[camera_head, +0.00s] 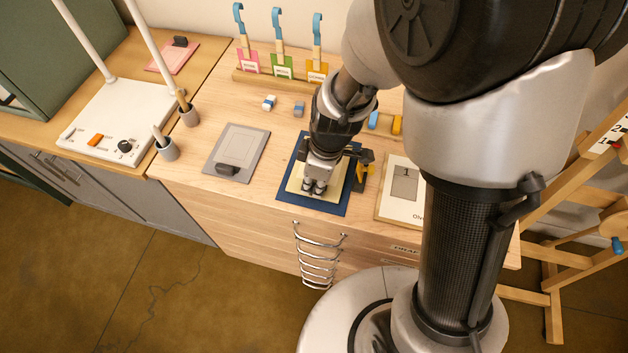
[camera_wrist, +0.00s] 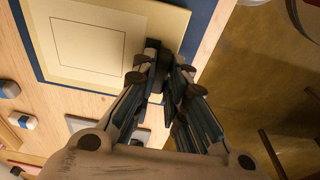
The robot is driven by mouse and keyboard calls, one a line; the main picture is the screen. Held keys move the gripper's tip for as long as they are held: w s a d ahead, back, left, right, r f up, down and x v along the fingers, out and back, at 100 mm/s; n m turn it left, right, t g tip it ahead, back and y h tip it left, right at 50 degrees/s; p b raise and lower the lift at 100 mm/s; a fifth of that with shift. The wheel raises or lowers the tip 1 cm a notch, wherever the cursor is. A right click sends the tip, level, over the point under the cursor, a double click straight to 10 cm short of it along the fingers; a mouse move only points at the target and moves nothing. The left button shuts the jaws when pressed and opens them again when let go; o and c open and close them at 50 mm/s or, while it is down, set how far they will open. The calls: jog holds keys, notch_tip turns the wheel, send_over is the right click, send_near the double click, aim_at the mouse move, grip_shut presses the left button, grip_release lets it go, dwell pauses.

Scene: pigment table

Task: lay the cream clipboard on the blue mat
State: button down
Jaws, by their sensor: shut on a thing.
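The cream clipboard (camera_wrist: 104,28), with a thin square outline on it, is over the blue mat (camera_wrist: 38,50) in the wrist view, with blue showing along its edges. In the head view the cream clipboard (camera_head: 337,183) is partly hidden by my gripper, and the blue mat (camera_head: 311,204) frames it. My gripper (camera_head: 314,188) points down at the clipboard's near edge and is shut on its dark clip, which shows between the fingertips (camera_wrist: 159,70) in the wrist view. I cannot tell whether the clipboard touches the mat or is slightly above it.
A grey clipboard (camera_head: 246,141) lies left of the mat, and a board marked 1 (camera_head: 391,208) lies close on the right. Small blocks (camera_head: 269,102) and a tag rack (camera_head: 270,81) are behind. Two grey cups (camera_head: 168,151) stand left. The table's front edge is near the mat.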

jog(key=shift+f, duration=0.25)
jog(key=c, duration=2.1)
grip_release()
jog(key=shift+f, duration=0.1)
jog(key=o, duration=0.5)
jog(key=s+d+r+m+t+p, duration=0.1)
jog(key=s+d+r+m+p, duration=0.15)
jog(key=r, duration=0.85)
jog(key=s+d+r+m+t+p, duration=0.1)
jog(key=s+d+r+m+p, duration=0.15)
jog(key=r, duration=0.75)
jog(key=s+d+r+m+t+h, duration=0.1)
jog(key=s+d+r+m+t, duration=0.1)
jog(key=s+d+r+m, duration=0.4)
jog(key=s+m, duration=0.2)
jog(key=m, duration=0.1)
jog(key=shift+s+h, duration=0.3)
